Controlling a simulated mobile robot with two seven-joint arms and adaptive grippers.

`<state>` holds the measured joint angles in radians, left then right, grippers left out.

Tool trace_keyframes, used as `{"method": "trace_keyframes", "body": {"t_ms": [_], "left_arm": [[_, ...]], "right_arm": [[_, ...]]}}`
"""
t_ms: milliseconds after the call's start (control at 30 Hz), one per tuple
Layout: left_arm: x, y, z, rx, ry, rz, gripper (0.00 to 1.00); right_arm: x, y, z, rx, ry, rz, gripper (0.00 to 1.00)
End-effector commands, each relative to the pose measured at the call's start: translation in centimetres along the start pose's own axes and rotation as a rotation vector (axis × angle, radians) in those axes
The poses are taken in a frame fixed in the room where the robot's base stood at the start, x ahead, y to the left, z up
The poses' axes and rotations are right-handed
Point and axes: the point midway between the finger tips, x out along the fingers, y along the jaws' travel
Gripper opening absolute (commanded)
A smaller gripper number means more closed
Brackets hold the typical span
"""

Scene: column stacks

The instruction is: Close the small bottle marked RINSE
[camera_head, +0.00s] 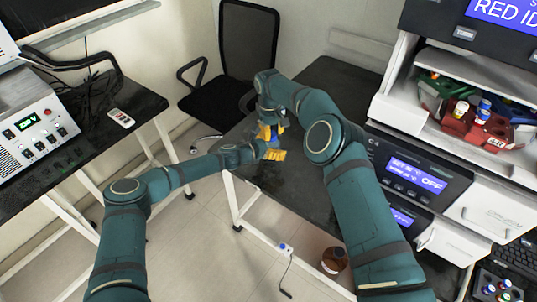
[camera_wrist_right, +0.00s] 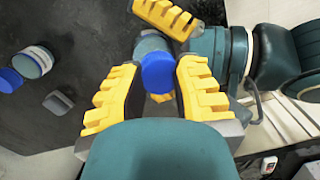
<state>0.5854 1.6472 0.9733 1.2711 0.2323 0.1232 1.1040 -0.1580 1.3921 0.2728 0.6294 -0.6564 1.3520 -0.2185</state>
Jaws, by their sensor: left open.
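In the right wrist view, a blue cap (camera_wrist_right: 158,73) lies between the two yellow fingers of my right gripper (camera_wrist_right: 158,68). I cannot tell whether they press on it. A small grey-teal bottle body (camera_wrist_right: 150,43) shows just behind the cap. Whether the cap touches the bottle is unclear. My left gripper (camera_wrist_right: 163,58) is open, with yellow fingers on two sides of this bottle. In the head view, my left gripper (camera_head: 273,148) and right gripper (camera_head: 268,131) meet above the dark table (camera_head: 322,92). No RINSE marking is readable.
In the right wrist view, a jar with a blue band (camera_wrist_right: 38,60), a blue round piece (camera_wrist_right: 9,80) and a small grey block (camera_wrist_right: 57,103) are on the table. In the head view, a brown bottle (camera_head: 334,260) is on the floor. A shelf unit (camera_head: 405,110) stands at right.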

Motion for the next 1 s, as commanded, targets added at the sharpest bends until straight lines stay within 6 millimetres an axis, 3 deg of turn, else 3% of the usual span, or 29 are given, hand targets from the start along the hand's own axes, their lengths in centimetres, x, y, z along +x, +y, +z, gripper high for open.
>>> {"method": "trace_keyframes", "body": {"t_ms": [33, 167, 633, 800, 1000], "left_arm": [[-0.9, 0.9, -6.2, -0.049, 0.098, 0.045, 0.96], [-2.1, 0.8, -5.6, -0.046, 0.089, 0.041, 0.96], [-10.1, 0.3, -1.3, -0.012, 0.02, 0.01, 0.96], [-11.6, 0.1, -0.4, -0.004, 0.005, 0.003, 0.96], [-11.9, 0.0, -0.1, 0.0, 0.001, 0.0, 0.96]], "right_arm": [[-7.3, -0.5, -1.0, -0.009, 0.082, -0.006, 0.64], [-7.3, -0.5, -1.0, -0.01, 0.082, -0.006, 0.65], [-6.8, -0.3, -0.9, -0.006, 0.075, -0.003, 0.65], [-6.6, -0.2, -0.9, -0.004, 0.073, -0.001, 0.65], [-6.6, -0.2, -0.8, -0.003, 0.072, -0.001, 0.65]]}}
